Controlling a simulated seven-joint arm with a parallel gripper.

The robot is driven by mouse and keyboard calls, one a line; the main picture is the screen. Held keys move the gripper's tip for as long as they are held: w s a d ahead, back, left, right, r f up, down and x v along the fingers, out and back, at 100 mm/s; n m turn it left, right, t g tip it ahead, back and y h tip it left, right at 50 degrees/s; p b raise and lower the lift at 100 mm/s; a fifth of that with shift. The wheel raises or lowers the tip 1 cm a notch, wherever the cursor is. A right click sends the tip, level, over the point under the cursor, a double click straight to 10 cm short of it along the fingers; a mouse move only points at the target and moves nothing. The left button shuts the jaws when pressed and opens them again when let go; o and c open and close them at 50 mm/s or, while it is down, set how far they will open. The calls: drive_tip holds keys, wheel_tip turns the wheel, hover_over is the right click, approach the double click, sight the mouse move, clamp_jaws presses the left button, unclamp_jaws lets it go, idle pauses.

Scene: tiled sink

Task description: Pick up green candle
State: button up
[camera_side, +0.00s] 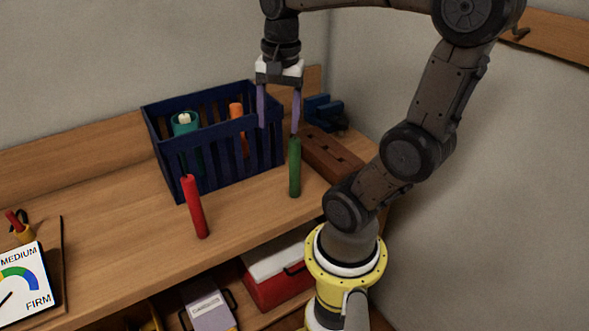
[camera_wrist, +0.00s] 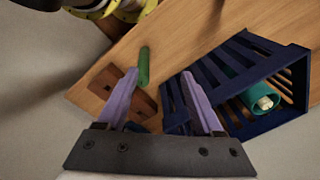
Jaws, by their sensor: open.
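My gripper (camera_side: 279,130) is open and points down, with two purple fingers. In the side view it is above the bench near the crate's right end, and its right fingertip shows just above the candle's top. In the wrist view the green candle (camera_wrist: 144,67) lies beyond the left finger. My gripper (camera_wrist: 167,82) has nothing between its fingers there.
A brown block with holes (camera_side: 331,153) lies behind the green candle.

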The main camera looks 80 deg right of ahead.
sight(294, 165)
drive_tip(key=d+m, duration=0.1)
drive_tip(key=s+d+f+m, duration=0.1)
drive_tip(key=d, duration=0.1)
drive_tip(key=s+d+m, duration=0.1)
drive_tip(key=d, duration=0.1)
drive_tip(key=shift+s+f+g+y, duration=0.1)
drive_tip(key=shift+f+g+y, duration=0.2)
drive_tip(key=shift+g, duration=0.1)
wheel_tip(294, 165, down, 8)
drive_tip(key=shift+a+f, duration=0.15)
drive_tip(key=shift+f, duration=2.65)
clamp_jaws()
